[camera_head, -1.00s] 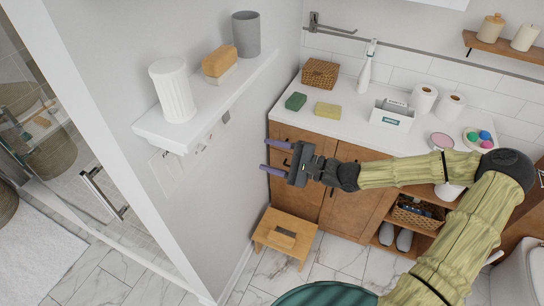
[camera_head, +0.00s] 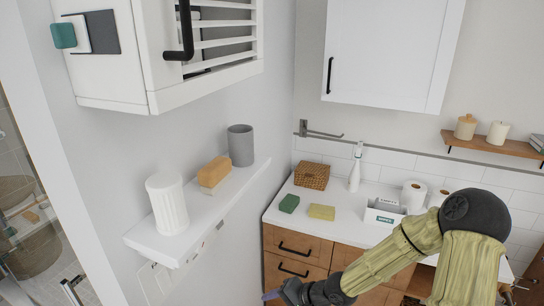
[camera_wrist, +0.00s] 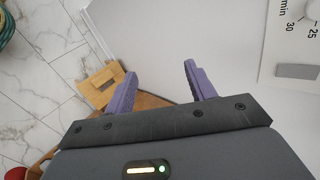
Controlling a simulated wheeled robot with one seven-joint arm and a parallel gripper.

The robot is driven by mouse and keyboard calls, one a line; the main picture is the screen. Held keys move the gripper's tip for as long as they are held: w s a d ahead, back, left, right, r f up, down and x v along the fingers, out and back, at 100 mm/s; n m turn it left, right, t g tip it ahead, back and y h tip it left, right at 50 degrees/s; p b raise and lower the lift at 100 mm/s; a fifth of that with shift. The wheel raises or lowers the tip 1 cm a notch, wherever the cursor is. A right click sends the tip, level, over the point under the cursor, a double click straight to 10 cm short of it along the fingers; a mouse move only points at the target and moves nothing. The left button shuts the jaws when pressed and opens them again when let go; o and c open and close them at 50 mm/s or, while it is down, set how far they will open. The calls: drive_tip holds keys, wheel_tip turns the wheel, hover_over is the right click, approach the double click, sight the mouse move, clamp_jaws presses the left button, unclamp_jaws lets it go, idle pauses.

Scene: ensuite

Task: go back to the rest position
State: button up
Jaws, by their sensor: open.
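My gripper (camera_wrist: 160,85) shows in the wrist view with its two purple fingers apart and nothing between them. In the head view only a bit of my gripper (camera_head: 275,295) shows at the bottom edge, in front of the wooden cabinet (camera_head: 290,252). My arm is bent, with its elbow at the right over the counter. The wrist view has a wooden step stool (camera_wrist: 101,84) on the floor beyond the fingers and a white wall on the right.
A wall shelf (camera_head: 160,243) with a white ribbed cup, a brush and a grey cup juts out at left. A white wall cabinet (camera_head: 120,80) hangs above it. The counter (camera_head: 275,217) carries sponges, a basket, a spray bottle and paper rolls. Marble floor (camera_wrist: 45,45) is open at left in the wrist view.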

drive_tip(key=s+d+r+n+h, duration=0.1)
drive_tip(key=s+d+n+h, duration=0.1)
drive_tip(key=d+h, duration=0.25)
drive_tip(key=s+d+r+n+h, duration=0.2)
drive_tip(key=d+h, duration=0.1)
drive_tip(key=d, duration=0.3)
drive_tip(key=s+d+r+n+h, duration=0.1)
drive_tip(key=s+d+r, duration=0.2)
drive_tip(key=s+r, duration=0.4)
drive_tip(key=shift+r+n+g, duration=0.3)
drive_tip(key=shift+r+n, duration=0.1)
drive_tip(key=shift+r, duration=0.35)
drive_tip(key=shift+s, duration=0.1)
